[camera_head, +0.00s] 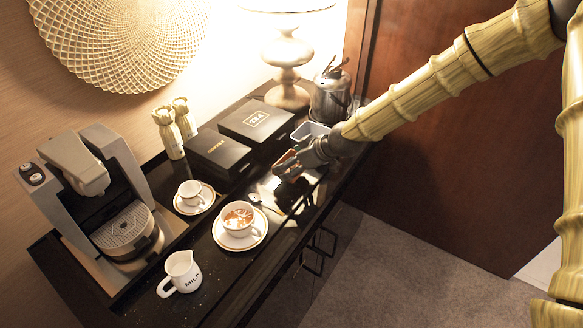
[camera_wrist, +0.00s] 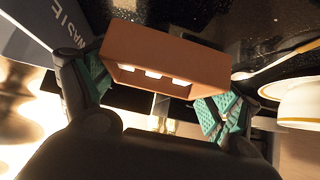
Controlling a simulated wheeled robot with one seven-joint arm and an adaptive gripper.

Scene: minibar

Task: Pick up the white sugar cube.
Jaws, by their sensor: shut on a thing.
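Several white sugar cubes (camera_wrist: 153,73) show inside a small brown open box (camera_wrist: 165,50) in the wrist view. The box lies between the two green-padded fingers of my gripper (camera_wrist: 155,98), which is shut on its opposite ends. In the head view my gripper (camera_head: 287,170) is over the right part of the black counter, with a bit of the brown box (camera_head: 286,157) showing beside it. The fingers and hand hide most of the box there. No single cube shows between the fingertips. I cannot tell whether the box touches the counter.
A waste bin (camera_wrist: 28,32) is close on the left in the wrist view. A spoon (camera_wrist: 275,64) and a cup on a saucer (camera_wrist: 300,105) are at right. In the head view, black boxes (camera_head: 218,153), a kettle (camera_head: 331,97) and a lamp (camera_head: 288,55) stand behind my gripper.

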